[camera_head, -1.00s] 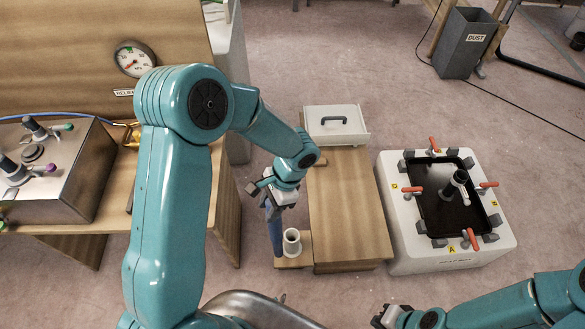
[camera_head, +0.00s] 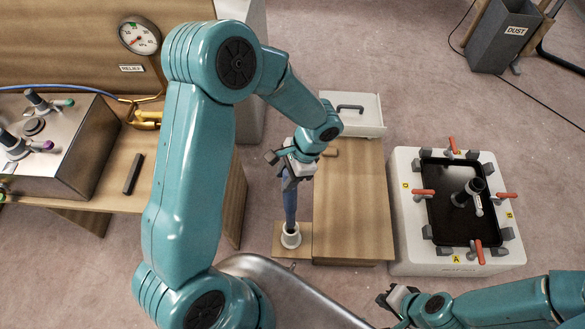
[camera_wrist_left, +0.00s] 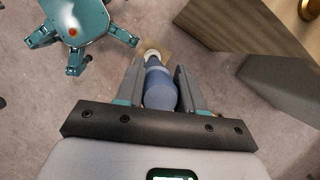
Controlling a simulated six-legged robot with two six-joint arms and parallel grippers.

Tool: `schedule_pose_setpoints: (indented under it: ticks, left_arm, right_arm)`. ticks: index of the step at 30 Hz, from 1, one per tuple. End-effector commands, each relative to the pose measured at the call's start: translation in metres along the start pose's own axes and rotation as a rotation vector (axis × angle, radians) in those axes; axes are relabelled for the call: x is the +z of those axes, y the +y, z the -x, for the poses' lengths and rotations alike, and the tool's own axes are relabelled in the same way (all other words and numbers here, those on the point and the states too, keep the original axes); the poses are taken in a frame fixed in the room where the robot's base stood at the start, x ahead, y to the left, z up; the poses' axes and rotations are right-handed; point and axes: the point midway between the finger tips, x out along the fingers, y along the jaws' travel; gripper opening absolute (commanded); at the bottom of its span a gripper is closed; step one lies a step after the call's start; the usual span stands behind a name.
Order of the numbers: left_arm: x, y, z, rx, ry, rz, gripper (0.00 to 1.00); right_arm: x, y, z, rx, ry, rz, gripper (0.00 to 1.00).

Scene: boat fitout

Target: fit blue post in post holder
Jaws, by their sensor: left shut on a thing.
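The blue post (camera_head: 290,205) stands nearly upright, a little tilted in the head view. My left gripper (camera_head: 291,172) is shut on its upper part. The white cup-shaped post holder (camera_head: 291,239) sits on a low wooden ledge. The post's lower end is at the holder's mouth; how deep it sits I cannot tell. In the left wrist view the post (camera_wrist_left: 158,88) lies between both fingers, with the pale holder (camera_wrist_left: 152,54) beyond its far end. My right gripper (camera_head: 393,298) is low at the front, away from the post; its fingers are unclear.
A wooden block (camera_head: 350,215) stands right of the holder, with a white handled box (camera_head: 352,112) behind it. A white fixture (camera_head: 412,250) with a black tray and red clamps is further right. A wooden bench (camera_head: 110,193) is left. Carpet between is clear.

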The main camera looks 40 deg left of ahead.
Motion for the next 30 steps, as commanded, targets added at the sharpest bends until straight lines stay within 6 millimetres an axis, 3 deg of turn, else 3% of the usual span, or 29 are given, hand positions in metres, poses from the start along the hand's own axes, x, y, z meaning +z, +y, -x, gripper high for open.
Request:
schedule_pose_setpoints:
  ticks: [14, 30]
  left_arm:
    - [0.001, 0.002, -0.003, -0.001, 0.0, 0.0, 0.0]
    - [-0.01, 0.001, -0.021, 0.0, 0.001, -0.001, 0.0]
  right_arm:
    - [0.0, 0.001, -0.002, 0.0, 0.0, 0.0, 0.0]
    - [0.0, 0.005, -0.015, 0.0, 0.0, 0.0, 0.0]
